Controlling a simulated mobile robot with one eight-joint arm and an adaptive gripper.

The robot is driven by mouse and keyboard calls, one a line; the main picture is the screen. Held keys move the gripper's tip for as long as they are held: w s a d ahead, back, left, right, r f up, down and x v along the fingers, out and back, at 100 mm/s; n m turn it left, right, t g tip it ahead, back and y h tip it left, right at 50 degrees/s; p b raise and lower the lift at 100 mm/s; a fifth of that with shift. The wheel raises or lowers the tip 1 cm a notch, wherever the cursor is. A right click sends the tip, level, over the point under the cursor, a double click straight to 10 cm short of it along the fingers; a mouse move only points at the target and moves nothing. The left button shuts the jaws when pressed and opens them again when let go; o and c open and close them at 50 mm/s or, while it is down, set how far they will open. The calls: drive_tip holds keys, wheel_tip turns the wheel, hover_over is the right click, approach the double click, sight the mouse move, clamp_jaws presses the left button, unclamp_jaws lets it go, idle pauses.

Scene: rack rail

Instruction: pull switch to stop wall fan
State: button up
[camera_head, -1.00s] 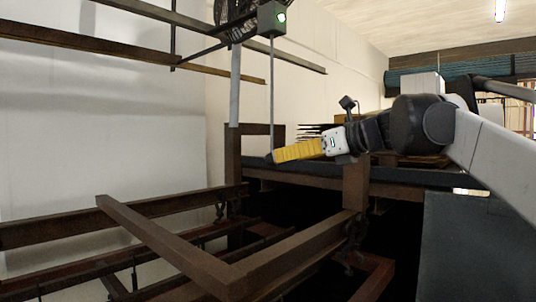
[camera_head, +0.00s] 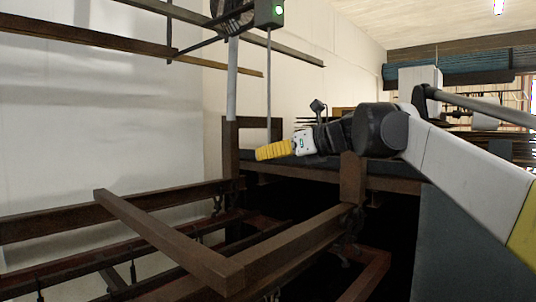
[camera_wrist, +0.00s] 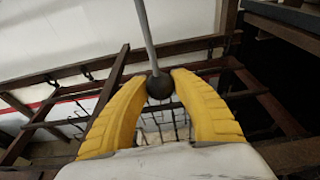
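The wall fan (camera_head: 232,10) is at the top of the head view, partly cut off. Beside it is a dark green switch box (camera_head: 270,12) with a lit green light. A thin grey pull rod (camera_head: 268,85) hangs straight down from the box. In the wrist view the rod (camera_wrist: 146,35) ends in a dark ball (camera_wrist: 159,86). My gripper (camera_head: 260,154) is at the rod's lower end, which it hides in the head view. In the wrist view, the yellow fingers of my gripper (camera_wrist: 159,80) curve inward on both sides of the ball and appear to touch it.
Rusty rack rails (camera_head: 165,240) fill the lower left and centre. A brown post (camera_head: 352,180) stands just below my arm, and another post (camera_head: 230,150) stands left of the gripper. A dark shelf top lies behind. The pale wall at left is bare.

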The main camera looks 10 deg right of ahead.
drive_tip(key=shift+c, duration=1.3)
drive_tip(key=shift+f, duration=0.15)
drive_tip(key=shift+f+b, duration=0.6)
drive_tip(key=shift+f, duration=0.25)
drive_tip(key=shift+r+p, duration=0.9)
drive_tip(key=shift+r, duration=0.15)
drive_tip(key=o, duration=1.3)
